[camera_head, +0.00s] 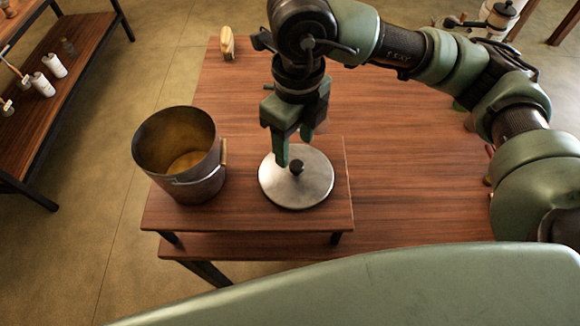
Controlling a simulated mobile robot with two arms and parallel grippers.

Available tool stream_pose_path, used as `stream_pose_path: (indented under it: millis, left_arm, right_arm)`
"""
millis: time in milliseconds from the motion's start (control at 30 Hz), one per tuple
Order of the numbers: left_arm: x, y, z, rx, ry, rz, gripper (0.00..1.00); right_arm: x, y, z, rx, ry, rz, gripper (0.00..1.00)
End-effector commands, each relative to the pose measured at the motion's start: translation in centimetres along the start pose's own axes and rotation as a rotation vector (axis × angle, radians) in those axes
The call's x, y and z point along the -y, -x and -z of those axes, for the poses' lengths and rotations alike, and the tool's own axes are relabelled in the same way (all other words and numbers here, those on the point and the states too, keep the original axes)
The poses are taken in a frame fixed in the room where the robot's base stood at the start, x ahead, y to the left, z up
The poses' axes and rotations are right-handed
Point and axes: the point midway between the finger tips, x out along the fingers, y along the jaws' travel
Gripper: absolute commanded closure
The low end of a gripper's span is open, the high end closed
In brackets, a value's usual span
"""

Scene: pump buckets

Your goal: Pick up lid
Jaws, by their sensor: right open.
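The lid (314,187) is a round, flat metal disc with a small dark knob (296,167) at its middle. It lies flat on a low wooden stand. My right gripper (292,152) is open and points down over the lid, with its fingertips close to the knob. I cannot tell whether a finger touches the knob. A metal bucket (178,160) stands upright and uncovered to the left of the lid, with its wire handle hanging down at its front. My left gripper is not in view.
The small wooden stand (240,217) bears the lid and the bucket, on a larger wooden table (420,180). A brush-like item (227,42) stands at the table's far left. A shelf (85,65) with white containers is at the left. The table's middle right is largely clear.

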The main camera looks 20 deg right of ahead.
Motion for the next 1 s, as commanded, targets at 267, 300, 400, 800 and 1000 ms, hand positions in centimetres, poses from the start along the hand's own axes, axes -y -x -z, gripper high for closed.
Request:
stream_pose_path:
  millis: [267,300,400,800,1000]
  left_arm:
    - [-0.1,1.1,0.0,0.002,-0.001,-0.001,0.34]
    - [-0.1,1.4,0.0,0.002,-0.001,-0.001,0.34]
    - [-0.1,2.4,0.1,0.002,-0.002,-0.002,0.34]
    - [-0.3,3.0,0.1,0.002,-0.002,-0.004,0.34]
    - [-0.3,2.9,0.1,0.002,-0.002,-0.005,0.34]
  right_arm:
    - [0.7,-2.6,0.1,-0.009,-0.008,0.018,0.46]
    - [0.8,-3.0,0.1,-0.01,-0.008,0.016,0.46]
    - [1.1,-4.4,-0.1,-0.012,-0.008,0.016,0.46]
    - [1.2,-7.5,-0.2,-0.005,-0.005,0.015,0.46]
    - [1.2,-7.5,-0.2,-0.005,-0.005,0.015,0.82]
